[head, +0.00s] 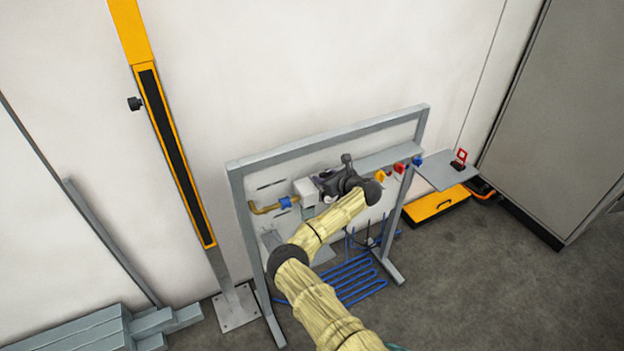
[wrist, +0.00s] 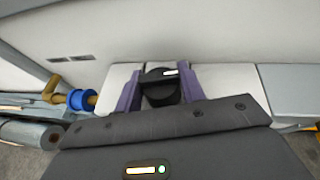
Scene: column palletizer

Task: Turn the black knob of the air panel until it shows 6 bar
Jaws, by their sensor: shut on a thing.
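The air panel (head: 307,192) is a light block on a grey frame stand in the head view. In the wrist view its pale front (wrist: 119,77) lies behind my gripper. The black knob (wrist: 160,92) has a white mark near its upper right. My gripper (wrist: 160,88) has its two purple fingers on either side of the knob, shut on it. In the head view the arm's end covers the knob and the fingertips. No pressure reading is visible in either view.
A brass pipe with a blue collar (head: 286,202) is left of the panel, also seen in the wrist view (wrist: 82,99). Red, yellow and blue parts sit on the frame's right, beside a small grey shelf (head: 445,172). Blue hose (head: 352,280) lies below. A yellow post (head: 172,150) stands left.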

